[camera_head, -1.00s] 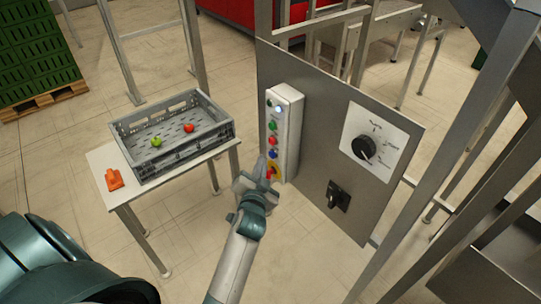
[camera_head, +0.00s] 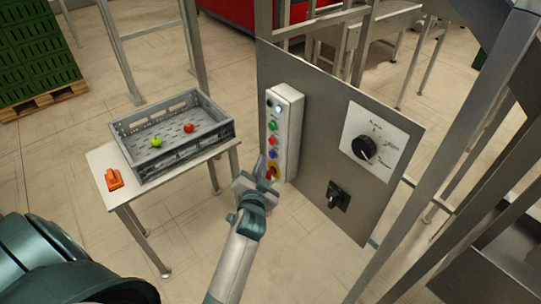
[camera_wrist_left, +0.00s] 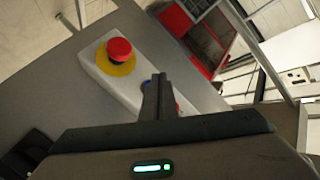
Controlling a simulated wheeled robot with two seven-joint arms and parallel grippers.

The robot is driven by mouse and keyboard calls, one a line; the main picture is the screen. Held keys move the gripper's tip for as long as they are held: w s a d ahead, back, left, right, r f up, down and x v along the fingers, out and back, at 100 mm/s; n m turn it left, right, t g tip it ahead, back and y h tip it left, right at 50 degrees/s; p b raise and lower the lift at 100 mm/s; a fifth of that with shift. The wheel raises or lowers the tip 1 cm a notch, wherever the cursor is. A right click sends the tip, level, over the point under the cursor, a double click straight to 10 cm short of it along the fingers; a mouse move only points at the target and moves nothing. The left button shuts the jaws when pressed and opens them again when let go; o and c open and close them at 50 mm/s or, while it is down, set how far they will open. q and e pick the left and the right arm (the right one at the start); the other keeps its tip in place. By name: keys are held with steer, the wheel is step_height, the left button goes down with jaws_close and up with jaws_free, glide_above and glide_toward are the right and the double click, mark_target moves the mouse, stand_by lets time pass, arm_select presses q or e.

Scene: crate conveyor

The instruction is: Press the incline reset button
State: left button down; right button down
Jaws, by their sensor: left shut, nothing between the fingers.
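A white button box (camera_head: 294,131) is fixed to a grey metal panel. Its column has a green button (camera_head: 272,125), a red button (camera_head: 273,141), a blue button (camera_head: 273,154) and a red mushroom button on a yellow disc at the bottom. The mushroom button (camera_wrist_left: 119,50) is clear in the left wrist view. My left gripper (camera_head: 261,167) is shut and empty, at the lower part of the box. Its fingers (camera_wrist_left: 157,90) partly cover the blue button in the wrist view. I cannot tell contact, nor read which button is the incline reset.
The panel (camera_head: 320,110) also carries a black rotary knob (camera_head: 364,148) and a black switch (camera_head: 338,196). A grey crate (camera_head: 178,160) with a green and a red item stands on a small table (camera_head: 103,158) beside an orange object (camera_head: 114,180). Metal posts stand at the right.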

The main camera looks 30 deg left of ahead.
arm_select(q)
steer(key=shift+w+d, duration=0.1)
steer(key=shift+w, duration=0.1)
stand_by(0.5)
steer(key=shift+w+d, duration=0.1)
steer(key=shift+w, duration=0.1)
steer(key=shift+w+d, duration=0.15)
steer(key=shift+w, duration=0.25)
stand_by(1.1)
steer(key=shift+s, duration=0.15)
steer(key=shift+s+a+p, duration=0.3)
steer(key=shift+s+p, duration=0.2)
steer(key=shift+s, duration=0.1)
steer(key=shift+s+a+p, duration=0.3)
steer(key=shift+s+p, duration=0.05)
steer(key=shift+s, duration=0.45)
steer(key=shift+s+a+p, duration=0.3)
steer(key=shift+s+a, duration=0.05)
steer(key=shift+s, duration=0.4)
steer(key=shift+s+a+p, duration=0.3)
steer(key=shift+s+p, duration=0.05)
steer(key=shift+s, duration=0.45)
